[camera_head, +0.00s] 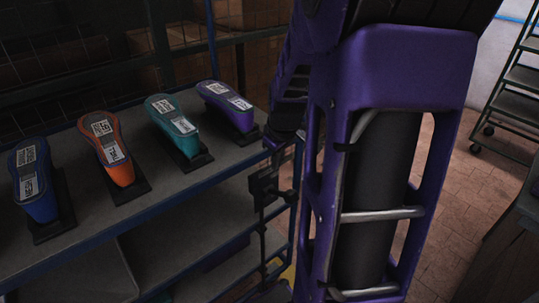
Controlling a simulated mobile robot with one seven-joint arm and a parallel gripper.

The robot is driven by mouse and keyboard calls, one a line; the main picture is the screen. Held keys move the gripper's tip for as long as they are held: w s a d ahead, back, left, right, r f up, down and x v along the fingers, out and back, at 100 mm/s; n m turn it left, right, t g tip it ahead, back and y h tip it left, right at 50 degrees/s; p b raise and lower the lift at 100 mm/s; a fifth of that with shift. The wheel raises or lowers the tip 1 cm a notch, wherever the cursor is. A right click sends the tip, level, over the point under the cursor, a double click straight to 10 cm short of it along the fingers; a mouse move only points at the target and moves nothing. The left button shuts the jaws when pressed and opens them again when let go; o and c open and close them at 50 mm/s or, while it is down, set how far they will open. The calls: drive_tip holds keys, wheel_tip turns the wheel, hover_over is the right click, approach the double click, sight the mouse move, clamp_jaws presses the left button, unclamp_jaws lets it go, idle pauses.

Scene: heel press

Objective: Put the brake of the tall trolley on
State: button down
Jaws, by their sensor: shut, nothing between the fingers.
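A tall trolley (517,80) with several dark shelves in a green frame stands on the floor at the far right, cut off by the picture edge. Dark casters (475,148) show at its foot; I cannot make out a brake lever on them. My gripper (264,190) is a small dark shape below my purple arm, in front of the shelf rack's right end. It is shut and holds nothing. It is well to the left of the trolley and apart from it. Its fingertips are hard to make out.
A blue-edged shelf rack (150,213) fills the left, bearing blue (35,182), orange (111,148), teal (173,125) and purple (228,103) shoe-like pieces on dark stands. A dark bench (510,250) stands at lower right. Brick-coloured floor (470,195) is clear between them.

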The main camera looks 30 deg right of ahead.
drive_tip(key=b, duration=0.1)
hover_over(280, 192)
drive_tip(key=a, duration=0.2)
wheel_tip(280, 192, down, 6)
drive_tip(key=f, duration=0.1)
drive_tip(key=d+f, duration=0.1)
drive_tip(key=shift+s+d+f, duration=0.25)
drive_tip(key=shift+f, duration=0.15)
drive_tip(key=shift+s+d+f+b, duration=0.1)
drive_tip(key=shift+s+f+b, duration=0.1)
drive_tip(key=shift+f+b, duration=0.15)
